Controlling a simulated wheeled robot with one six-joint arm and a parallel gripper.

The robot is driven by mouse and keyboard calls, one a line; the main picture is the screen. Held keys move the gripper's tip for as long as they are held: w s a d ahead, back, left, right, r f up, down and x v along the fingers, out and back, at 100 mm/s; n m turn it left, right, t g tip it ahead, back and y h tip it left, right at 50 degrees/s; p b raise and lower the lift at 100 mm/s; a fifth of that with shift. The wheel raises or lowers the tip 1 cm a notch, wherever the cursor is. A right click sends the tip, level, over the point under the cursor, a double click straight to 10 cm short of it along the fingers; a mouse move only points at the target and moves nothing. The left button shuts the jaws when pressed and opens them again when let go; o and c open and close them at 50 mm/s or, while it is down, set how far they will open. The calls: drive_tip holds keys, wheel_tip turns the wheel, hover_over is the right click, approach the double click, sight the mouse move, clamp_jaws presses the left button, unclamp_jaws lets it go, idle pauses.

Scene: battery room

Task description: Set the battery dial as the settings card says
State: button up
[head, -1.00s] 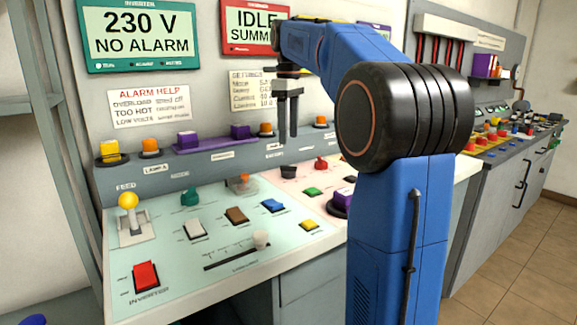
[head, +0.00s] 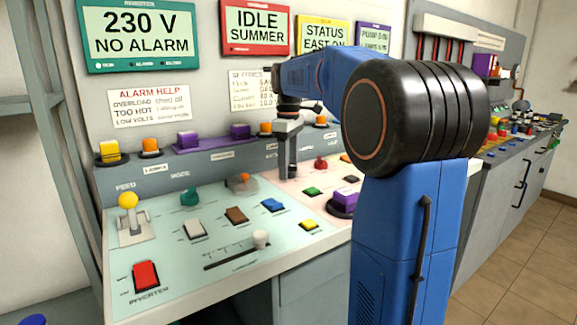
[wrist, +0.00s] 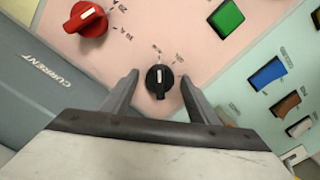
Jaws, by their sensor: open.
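The black dial (wrist: 160,86) with a white pointer line lies between the two fingers of my gripper (wrist: 158,76) in the wrist view. The fingers are open, one on each side; I cannot tell whether they touch it. The line points up in that picture, and small marks above it are too blurred to read. In the head view my gripper (head: 288,172) points down at the pink panel and hides the dial. The settings card (head: 243,90) hangs on the wall, its right part hidden by my arm and its text mostly unreadable.
A red dial (wrist: 86,20) marked CURRENT and a green button (wrist: 226,17) are close by. Blue (wrist: 268,72) and brown (wrist: 286,103) switches sit on the pale green panel. A purple button (head: 344,197) stands right of my gripper in the head view.

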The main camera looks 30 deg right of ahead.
drive_tip(key=shift+c, duration=0.2)
drive_tip(key=c, duration=1)
drive_tip(key=shift+m, duration=0.4)
drive_tip(key=m, duration=0.3)
drive_tip(key=shift+m, duration=0.4)
drive_tip(key=m, duration=0.4)
drive_tip(key=o, duration=1)
